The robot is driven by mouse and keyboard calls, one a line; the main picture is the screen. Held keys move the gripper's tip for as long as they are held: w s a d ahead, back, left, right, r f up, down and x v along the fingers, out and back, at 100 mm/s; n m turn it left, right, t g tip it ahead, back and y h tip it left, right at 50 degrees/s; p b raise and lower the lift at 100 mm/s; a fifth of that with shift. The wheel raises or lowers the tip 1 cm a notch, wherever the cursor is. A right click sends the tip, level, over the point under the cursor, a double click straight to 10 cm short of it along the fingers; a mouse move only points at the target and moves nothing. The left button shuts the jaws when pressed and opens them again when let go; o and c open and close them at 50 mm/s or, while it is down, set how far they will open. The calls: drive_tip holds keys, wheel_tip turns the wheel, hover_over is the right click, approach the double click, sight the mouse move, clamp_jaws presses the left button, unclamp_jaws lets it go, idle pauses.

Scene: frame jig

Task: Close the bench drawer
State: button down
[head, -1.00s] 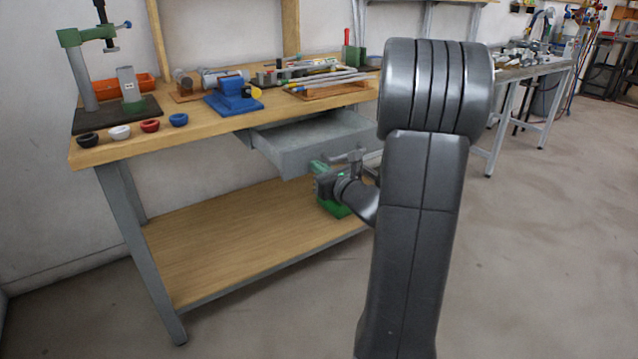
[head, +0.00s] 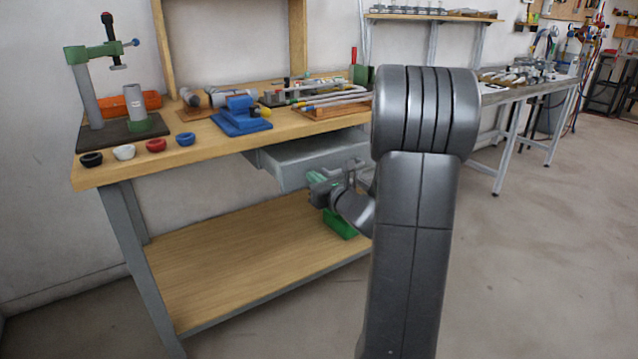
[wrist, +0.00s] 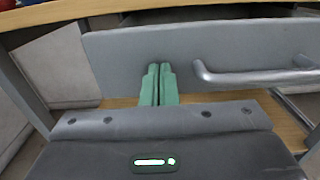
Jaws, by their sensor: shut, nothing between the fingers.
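The grey bench drawer (head: 310,158) sticks out from under the wooden bench top, partly open. Its front panel (wrist: 120,62) fills the upper part of the wrist view, with a bar handle (wrist: 255,76) on the right. My gripper (wrist: 158,70) is shut and empty, its green fingers together, with the tips at the drawer front, left of the handle. Whether they touch the panel is hard to tell. In the head view my gripper (head: 314,176) is in front of the drawer, and my arm hides the drawer's right end.
The bench top (head: 205,150) carries a green-and-grey press (head: 85,90), a blue vise (head: 240,115), small coloured rings and tools. A green bin (head: 338,224) stands on the lower shelf (head: 230,255). Open floor lies to the right.

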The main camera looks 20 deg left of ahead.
approach(288, 158)
drive_tip(key=a, duration=0.1)
drive_tip(key=a+r, duration=0.1)
drive_tip(key=a, duration=0.1)
drive_tip(key=w+a+r, duration=0.1)
drive_tip(key=a, duration=0.1)
drive_tip(key=shift+a+r, duration=0.2)
drive_tip(key=shift+r, duration=0.05)
drive_tip(key=shift+w+r, duration=0.15)
drive_tip(key=shift+r, duration=0.1)
drive_tip(key=shift+a+r, duration=0.1)
